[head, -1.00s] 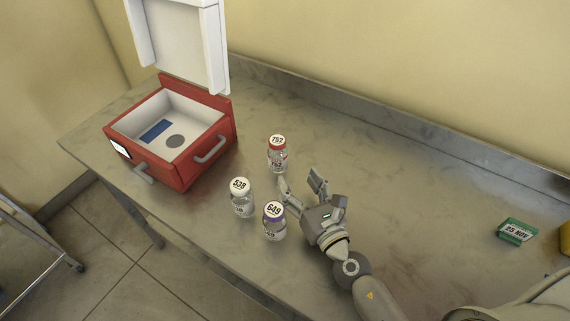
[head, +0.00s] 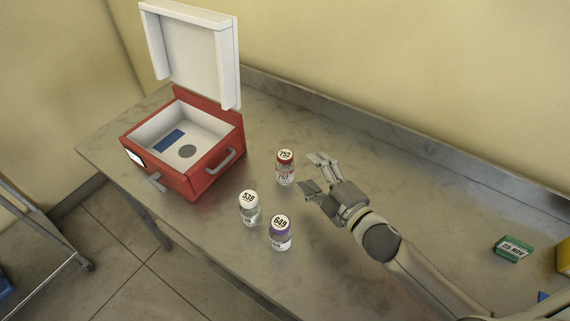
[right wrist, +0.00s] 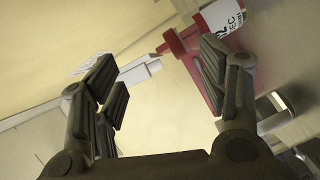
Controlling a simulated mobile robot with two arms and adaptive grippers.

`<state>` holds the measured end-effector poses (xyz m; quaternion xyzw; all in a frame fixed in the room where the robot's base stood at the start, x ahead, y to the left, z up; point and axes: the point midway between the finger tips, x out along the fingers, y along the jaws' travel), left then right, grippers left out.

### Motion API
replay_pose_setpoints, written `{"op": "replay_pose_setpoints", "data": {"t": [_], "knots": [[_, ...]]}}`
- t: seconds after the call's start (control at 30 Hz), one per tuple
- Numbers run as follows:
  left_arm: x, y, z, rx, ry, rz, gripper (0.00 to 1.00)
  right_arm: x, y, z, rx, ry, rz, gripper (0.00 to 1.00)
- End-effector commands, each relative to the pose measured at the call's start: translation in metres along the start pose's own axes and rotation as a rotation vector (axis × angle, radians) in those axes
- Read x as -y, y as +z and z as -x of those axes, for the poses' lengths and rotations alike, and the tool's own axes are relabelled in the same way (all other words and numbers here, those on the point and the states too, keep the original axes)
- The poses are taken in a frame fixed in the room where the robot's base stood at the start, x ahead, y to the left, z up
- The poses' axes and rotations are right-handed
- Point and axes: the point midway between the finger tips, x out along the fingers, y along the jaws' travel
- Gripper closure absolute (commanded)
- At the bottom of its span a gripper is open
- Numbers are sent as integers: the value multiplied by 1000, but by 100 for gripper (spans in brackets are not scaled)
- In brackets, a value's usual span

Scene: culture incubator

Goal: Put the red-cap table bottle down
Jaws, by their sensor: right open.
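The red-cap bottle (head: 285,168), marked 752, stands upright on the metal table, to the right of the red box. My right gripper (head: 313,172) is open and empty just right of the bottle, with a small gap between them in the head view. In the right wrist view my right gripper (right wrist: 160,72) has its fingers spread with nothing between them. A white printed label with red beside it (right wrist: 222,16) shows behind one finger there, partly cut off. My left gripper is not in view.
The red box (head: 208,183) is open at the left. A green box (head: 513,249) lies far right. The table's back middle is clear.

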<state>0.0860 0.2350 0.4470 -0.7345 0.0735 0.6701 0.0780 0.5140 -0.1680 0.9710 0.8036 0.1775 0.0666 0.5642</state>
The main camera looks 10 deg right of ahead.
Motion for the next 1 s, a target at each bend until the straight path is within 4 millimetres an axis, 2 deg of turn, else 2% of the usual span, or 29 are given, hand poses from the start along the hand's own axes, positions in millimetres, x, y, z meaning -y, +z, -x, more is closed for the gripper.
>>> {"op": "replay_pose_setpoints", "data": {"t": [0.4,0.6,0.83,1.0], "knots": [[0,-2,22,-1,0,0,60,-15,0,5,-4,-178,-712,33],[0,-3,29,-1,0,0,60,-18,-2,10,27,-262,-999,33],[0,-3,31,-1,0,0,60,-18,-3,12,52,-306,-1148,33],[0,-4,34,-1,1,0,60,-15,-5,-3,53,-307,-1161,33]]}}
